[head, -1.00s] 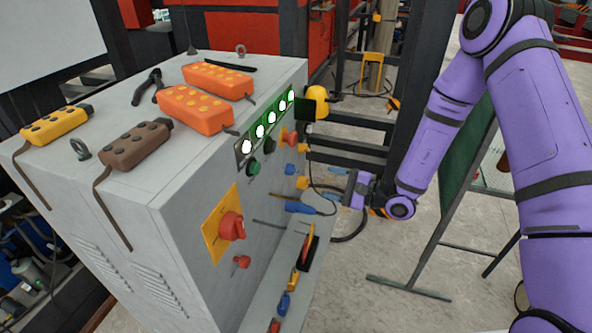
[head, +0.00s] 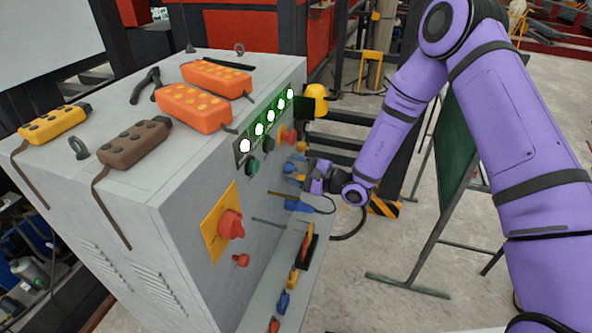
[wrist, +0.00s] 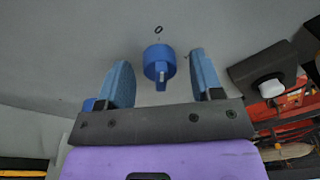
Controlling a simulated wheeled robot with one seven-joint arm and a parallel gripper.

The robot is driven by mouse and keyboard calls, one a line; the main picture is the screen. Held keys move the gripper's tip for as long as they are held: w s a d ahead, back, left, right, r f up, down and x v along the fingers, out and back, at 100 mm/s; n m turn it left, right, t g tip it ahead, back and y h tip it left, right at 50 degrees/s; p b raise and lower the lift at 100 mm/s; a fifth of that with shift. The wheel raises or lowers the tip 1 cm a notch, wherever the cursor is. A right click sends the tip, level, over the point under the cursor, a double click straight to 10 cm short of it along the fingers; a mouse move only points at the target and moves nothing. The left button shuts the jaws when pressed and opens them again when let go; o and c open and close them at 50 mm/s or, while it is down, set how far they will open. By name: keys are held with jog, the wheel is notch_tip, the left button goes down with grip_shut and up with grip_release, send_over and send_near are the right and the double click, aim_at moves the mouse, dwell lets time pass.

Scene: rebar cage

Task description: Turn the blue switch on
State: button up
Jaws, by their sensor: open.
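The blue switch (wrist: 159,62) is a round knob with a raised handle on the grey panel. A white mark shows on the handle, which points down in the wrist view, away from a "0" mark on the panel. In the head view the switch (head: 288,167) is on the cabinet's front face, partly crowded by my gripper (head: 297,170). My gripper is open, with one light-blue finger on each side of the switch in the wrist view. Gaps show between the knob and both fingers; I cannot tell how deep the fingertips reach.
The grey cabinet (head: 165,215) carries a red rotary switch (head: 230,224), a green knob (head: 253,167) and lit lamps (head: 258,130) on this face. A blue-handled screwdriver (head: 298,206) is just below my gripper.

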jog(key=c, duration=0.9)
jog(key=shift+m, duration=0.4)
jog(key=m, duration=0.3)
jog(key=shift+m, duration=0.3)
jog(key=m, duration=0.4)
jog(key=shift+g, duration=0.4)
jog(key=m, duration=0.4)
jog(key=shift+g+h, duration=0.3)
jog(key=shift+g, duration=0.1)
jog(key=m, duration=0.4)
jog(key=shift+m, duration=0.3)
